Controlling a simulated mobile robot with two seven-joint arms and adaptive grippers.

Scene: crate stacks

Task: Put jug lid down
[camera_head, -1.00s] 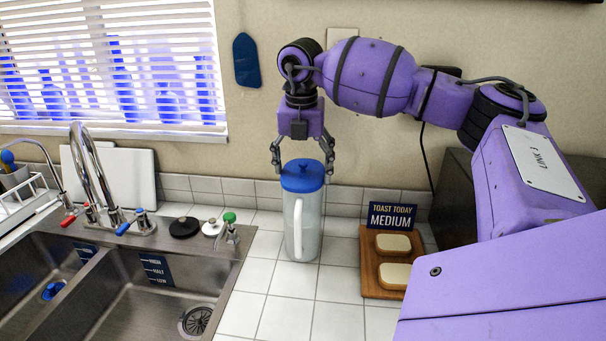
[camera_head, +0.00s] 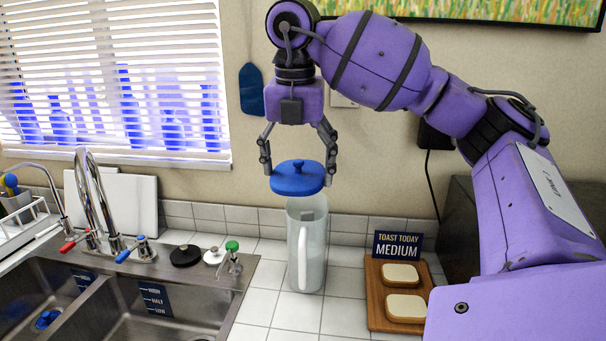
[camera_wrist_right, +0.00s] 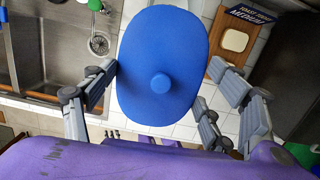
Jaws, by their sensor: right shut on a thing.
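The blue jug lid (camera_head: 297,180) with a small knob on top is held in the air above the jug. My right gripper (camera_head: 298,172) is shut on the lid, with its fingers at the lid's two sides. In the right wrist view the lid (camera_wrist_right: 160,65) fills the middle between the fingers and hides the jug beneath it. The clear jug (camera_head: 312,255) with a white handle stands upright and open on the tiled counter, just below the lid. My left gripper is not in view.
A double sink (camera_head: 165,310) with taps lies to the left. A wooden board (camera_head: 376,308) with two slices of bread and a "Toast today medium" sign (camera_head: 398,246) stands right of the jug. White tiled counter (camera_head: 290,312) is clear in front of the jug.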

